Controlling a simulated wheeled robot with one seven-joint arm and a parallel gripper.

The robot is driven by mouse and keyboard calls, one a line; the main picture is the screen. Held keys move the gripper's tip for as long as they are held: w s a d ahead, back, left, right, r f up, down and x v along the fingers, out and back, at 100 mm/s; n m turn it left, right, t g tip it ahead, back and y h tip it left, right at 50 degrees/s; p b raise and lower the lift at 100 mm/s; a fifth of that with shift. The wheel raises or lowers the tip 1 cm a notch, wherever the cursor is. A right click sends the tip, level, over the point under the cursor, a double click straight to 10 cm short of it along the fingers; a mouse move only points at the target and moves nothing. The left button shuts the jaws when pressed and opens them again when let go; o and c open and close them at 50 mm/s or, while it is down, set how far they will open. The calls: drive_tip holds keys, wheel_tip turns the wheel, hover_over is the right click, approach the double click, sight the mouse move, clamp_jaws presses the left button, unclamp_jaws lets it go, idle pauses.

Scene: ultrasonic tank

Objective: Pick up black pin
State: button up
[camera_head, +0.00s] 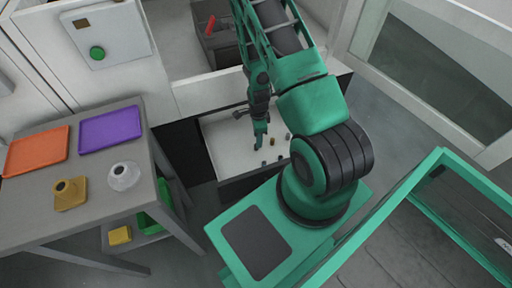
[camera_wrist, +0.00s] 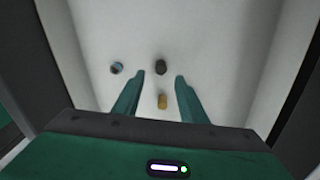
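My gripper (camera_wrist: 160,76) is open and points down into a pale tray; it also shows in the head view (camera_head: 260,143). In the wrist view, a black pin (camera_wrist: 160,66) stands just beyond the line of my fingertips, centred between them. Nothing is held. A brass-coloured pin (camera_wrist: 163,101) shows between the fingers, nearer my palm, and in the head view (camera_head: 272,141). A blue-grey pin (camera_wrist: 117,68) lies left of the left finger. In the head view several small pins lie around my gripper; I cannot tell which one is black.
The tray's pale floor (camera_head: 225,133) has dark walls on its sides. A grey table at the left holds an orange tray (camera_head: 37,151), a purple tray (camera_head: 110,129), a yellow holder (camera_head: 70,193) and a white holder (camera_head: 124,176). A red object (camera_head: 210,26) lies at the back.

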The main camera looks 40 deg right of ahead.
drive_tip(key=shift+w+a+f, duration=0.1)
drive_tip(key=shift+a+f, duration=0.05)
drive_tip(key=shift+f, duration=1.15)
drive_tip(key=shift+w+a+f, duration=0.1)
drive_tip(key=shift+f, duration=1.15)
clamp_jaws()
